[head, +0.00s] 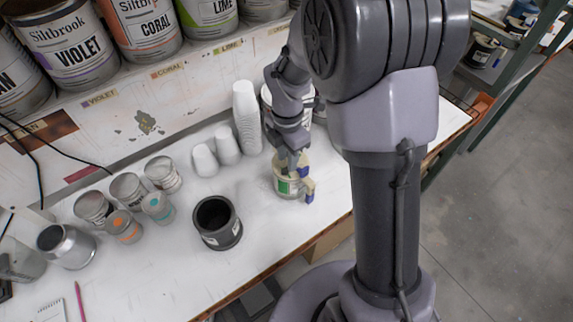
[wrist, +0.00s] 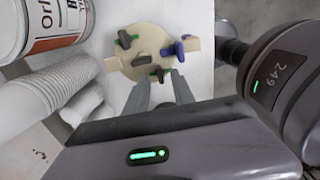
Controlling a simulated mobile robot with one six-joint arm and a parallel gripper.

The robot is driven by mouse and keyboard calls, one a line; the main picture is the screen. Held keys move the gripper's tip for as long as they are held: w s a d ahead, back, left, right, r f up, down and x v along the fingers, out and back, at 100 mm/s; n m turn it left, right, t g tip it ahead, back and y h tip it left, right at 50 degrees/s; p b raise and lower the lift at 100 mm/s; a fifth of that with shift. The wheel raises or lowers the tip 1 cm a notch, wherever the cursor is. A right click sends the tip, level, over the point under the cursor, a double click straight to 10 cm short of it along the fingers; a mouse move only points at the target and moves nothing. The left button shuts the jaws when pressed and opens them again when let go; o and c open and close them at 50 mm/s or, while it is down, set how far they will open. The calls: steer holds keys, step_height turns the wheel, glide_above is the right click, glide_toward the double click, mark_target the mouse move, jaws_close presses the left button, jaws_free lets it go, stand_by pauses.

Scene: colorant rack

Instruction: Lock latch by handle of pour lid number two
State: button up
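A pour lid (wrist: 143,40) of cream colour, with tabs at both sides, shows near the top of the wrist view. It carries dark handles (wrist: 150,60) with green marks beside them and a blue handle (wrist: 184,46) at the right. In the head view the cream lid (head: 300,162) sits on a small can (head: 287,186) with a green label, near the table's front edge. No number can be read on the lid.
White cup stacks (head: 247,115) stand left of my arm, beside a larger can (wrist: 35,25). A black pot (head: 217,222) and several small colorant cans (head: 127,187) stand further left. Big paint cans (head: 68,45) line the back shelf. The table front between pot and lid is clear.

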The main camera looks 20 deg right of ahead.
mark_target(286, 170)
steer(key=shift+f, duration=1.55)
jaws_close()
